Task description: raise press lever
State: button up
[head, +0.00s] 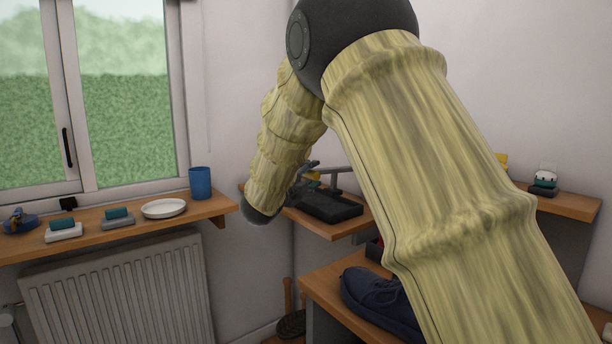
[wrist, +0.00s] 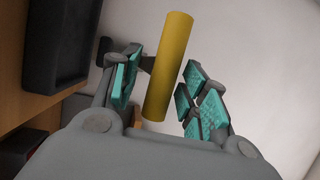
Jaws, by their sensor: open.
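The press (head: 332,205) has a dark tray-like base on a wooden corner shelf, with a grey bar (head: 335,170) above it. A yellow cylindrical handle (wrist: 168,70), apparently the lever's grip, stands between the fingers in the wrist view. A small yellow part (head: 313,177) shows beside my gripper in the head view. My gripper (wrist: 163,75) is open, with teal finger pads on either side of the handle. Gaps show between the handle and the pads. My arm hides part of the press in the head view.
A windowsill shelf holds a blue cup (head: 200,183), a white plate (head: 164,208) and brushes (head: 63,231). A dark blue shoe (head: 380,298) sits on the lower bench (head: 322,288). A dark tray (wrist: 58,45) is left of my fingers in the wrist view.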

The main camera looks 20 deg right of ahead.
jog(key=shift+w+d+r, duration=0.1)
jog(key=shift+w+r, duration=0.1)
jog(key=shift+f, duration=0.1)
